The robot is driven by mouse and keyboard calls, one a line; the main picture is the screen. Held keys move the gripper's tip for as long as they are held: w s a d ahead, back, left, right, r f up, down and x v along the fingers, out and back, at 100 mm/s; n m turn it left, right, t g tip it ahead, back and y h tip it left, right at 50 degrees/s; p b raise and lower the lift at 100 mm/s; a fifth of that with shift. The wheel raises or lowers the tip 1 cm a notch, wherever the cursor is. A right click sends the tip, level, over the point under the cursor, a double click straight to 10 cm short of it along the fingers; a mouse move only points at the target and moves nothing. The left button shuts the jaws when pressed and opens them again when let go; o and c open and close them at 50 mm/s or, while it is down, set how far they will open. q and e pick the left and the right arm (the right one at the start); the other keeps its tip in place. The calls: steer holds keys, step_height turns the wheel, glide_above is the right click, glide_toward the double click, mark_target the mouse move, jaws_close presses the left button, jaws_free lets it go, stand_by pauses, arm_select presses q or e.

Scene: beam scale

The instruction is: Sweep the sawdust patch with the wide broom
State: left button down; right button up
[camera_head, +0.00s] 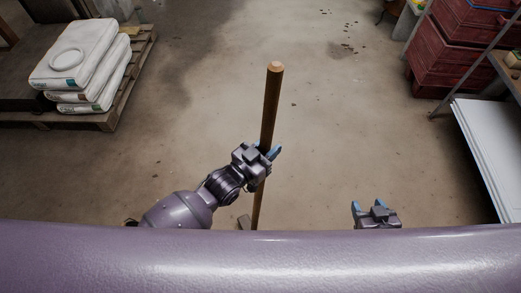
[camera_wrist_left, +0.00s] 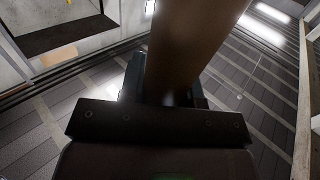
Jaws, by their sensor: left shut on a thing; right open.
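The broom's wooden handle (camera_head: 270,108) stands nearly upright in the head view, its pale top end towards the far side. My left gripper (camera_head: 268,152) is shut around the handle partway down. The handle (camera_wrist_left: 188,40) also fills the middle of the left wrist view, between the fingers of my left gripper (camera_wrist_left: 165,92). The broom's head is mostly or wholly hidden behind my purple body at the bottom of the head view. My right gripper (camera_head: 371,208) is open and empty, to the right of the handle and apart from it. I cannot make out a clear sawdust patch.
A wooden pallet (camera_head: 118,108) with stacked white sacks (camera_head: 85,55) stands at the left. Red crates (camera_head: 455,45) and a metal rack with white sheets (camera_head: 490,140) stand at the right. Small dark flecks (camera_head: 345,47) lie on the far floor. The middle concrete floor is clear.

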arm_select(q)
steer(key=w+d+b, duration=0.2)
steer(key=w+d, duration=0.1)
steer(key=d, duration=0.3)
steer(key=shift+w+d, duration=0.25)
steer(key=shift+d, duration=0.1)
arm_select(e)
step_height(320, 180, down, 2)
steer(key=shift+s+f, duration=0.1)
steer(key=shift+s, duration=0.05)
arm_select(q)
steer(key=shift+r, duration=0.1)
